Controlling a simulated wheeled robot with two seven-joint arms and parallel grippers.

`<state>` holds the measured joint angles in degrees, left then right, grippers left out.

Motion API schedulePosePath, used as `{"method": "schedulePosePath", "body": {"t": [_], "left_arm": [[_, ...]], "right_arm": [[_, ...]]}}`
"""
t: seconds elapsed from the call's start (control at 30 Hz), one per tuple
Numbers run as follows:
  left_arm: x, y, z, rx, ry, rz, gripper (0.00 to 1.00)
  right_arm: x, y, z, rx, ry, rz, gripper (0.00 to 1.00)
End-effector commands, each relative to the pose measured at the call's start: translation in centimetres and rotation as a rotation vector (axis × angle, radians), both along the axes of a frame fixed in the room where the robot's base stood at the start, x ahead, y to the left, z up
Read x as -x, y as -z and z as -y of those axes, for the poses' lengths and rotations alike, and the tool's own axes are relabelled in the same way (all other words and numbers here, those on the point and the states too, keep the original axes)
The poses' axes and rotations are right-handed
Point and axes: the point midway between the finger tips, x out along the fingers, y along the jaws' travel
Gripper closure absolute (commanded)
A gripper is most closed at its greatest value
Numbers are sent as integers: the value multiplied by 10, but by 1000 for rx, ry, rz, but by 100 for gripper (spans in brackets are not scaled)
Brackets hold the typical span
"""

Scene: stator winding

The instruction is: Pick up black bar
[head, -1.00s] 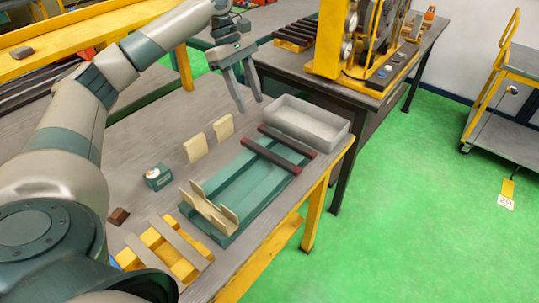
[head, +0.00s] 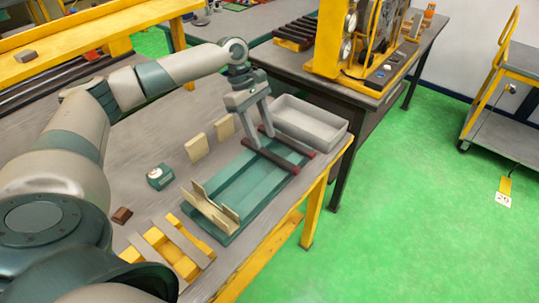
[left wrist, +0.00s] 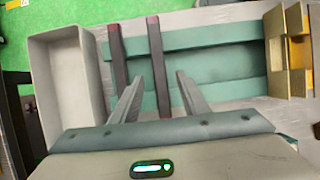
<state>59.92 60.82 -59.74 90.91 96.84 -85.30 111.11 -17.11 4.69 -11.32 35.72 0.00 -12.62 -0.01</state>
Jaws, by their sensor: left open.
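Two dark bars lie side by side across the far end of a green tray (head: 222,190) on the table. One black bar (head: 289,148) is nearer the grey bin. The other black bar (head: 271,159) is nearer the tray's middle. My left gripper (head: 263,141) is open above the bars, its fingers pointing down. In the left wrist view the bars (left wrist: 117,60) and (left wrist: 159,68) show ahead of the fingers, and the second bar runs between the open fingertips (left wrist: 158,82). Contact is not clear. My right gripper is not in view.
A grey bin (head: 309,123) stands beside the tray's far end. Cream plates (head: 197,148) stand left of the tray, and a cream bracket (head: 211,207) sits at its near end. A small green box (head: 160,177) and a yellow rack (head: 170,247) are nearer me.

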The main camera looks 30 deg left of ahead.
Motion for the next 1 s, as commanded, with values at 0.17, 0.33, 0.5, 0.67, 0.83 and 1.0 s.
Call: {"method": "schedulePosePath", "body": {"t": [0.17, 0.33, 0.5, 0.67, 0.83, 1.0], "left_arm": [[0, 2, 1, 0, 0, -1, 59], [0, 15, 6, 0, 0, -4, 59], [0, 36, 13, -1, 0, -3, 59], [1, 48, 18, 0, 1, -2, 59], [1, 49, 18, 0, 0, -1, 59], [0, 49, 18, -1, 0, 0, 59]], "right_arm": [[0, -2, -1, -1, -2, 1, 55], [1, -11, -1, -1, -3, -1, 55], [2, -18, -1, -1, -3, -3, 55], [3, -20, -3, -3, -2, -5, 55], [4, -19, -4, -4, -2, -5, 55], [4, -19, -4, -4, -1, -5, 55]]}}
